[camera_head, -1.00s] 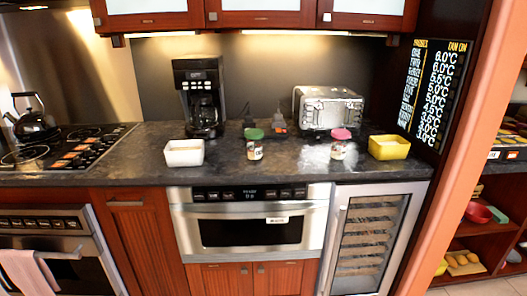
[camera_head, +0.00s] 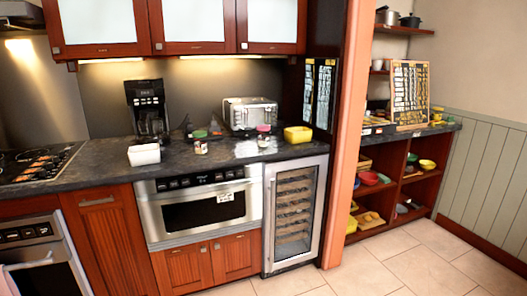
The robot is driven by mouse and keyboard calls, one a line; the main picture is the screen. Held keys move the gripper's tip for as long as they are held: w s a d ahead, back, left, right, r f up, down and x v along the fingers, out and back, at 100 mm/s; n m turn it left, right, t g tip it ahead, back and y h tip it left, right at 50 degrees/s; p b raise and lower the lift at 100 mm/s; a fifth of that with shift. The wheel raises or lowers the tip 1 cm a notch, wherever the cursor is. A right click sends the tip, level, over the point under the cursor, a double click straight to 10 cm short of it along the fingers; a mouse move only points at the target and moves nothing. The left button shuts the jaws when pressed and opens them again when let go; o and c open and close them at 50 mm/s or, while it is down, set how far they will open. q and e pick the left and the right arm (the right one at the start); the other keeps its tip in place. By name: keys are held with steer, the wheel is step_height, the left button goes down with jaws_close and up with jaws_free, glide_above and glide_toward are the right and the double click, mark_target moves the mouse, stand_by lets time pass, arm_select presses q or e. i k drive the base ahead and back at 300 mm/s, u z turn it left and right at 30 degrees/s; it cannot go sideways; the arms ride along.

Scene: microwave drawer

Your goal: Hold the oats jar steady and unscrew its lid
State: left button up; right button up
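Two small jars stand upright on the dark countertop. One jar with a green lid (camera_head: 200,142) is left of centre, and one jar with a pink lid (camera_head: 263,136) stands to its right. I cannot tell from the frames which one is the oats jar. Both lids appear to be on. Neither of my grippers shows in the head view, and nothing touches the jars.
A white bin (camera_head: 144,155) and a yellow bin (camera_head: 298,134) flank the jars. A coffee maker (camera_head: 149,110) and a toaster (camera_head: 250,113) stand behind. Below are a drawer microwave (camera_head: 200,205) and a wine cooler (camera_head: 294,215). Floor (camera_head: 400,265) is clear at lower right.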

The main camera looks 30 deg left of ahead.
mark_target(200, 146)
steer(key=z, duration=0.2)
steer(key=i, duration=0.9)
steer(key=u, duration=0.5)
steer(key=i, duration=1.8)
steer(key=u, duration=1.95)
steer(key=i, duration=0.8)
steer(key=u, duration=0.7)
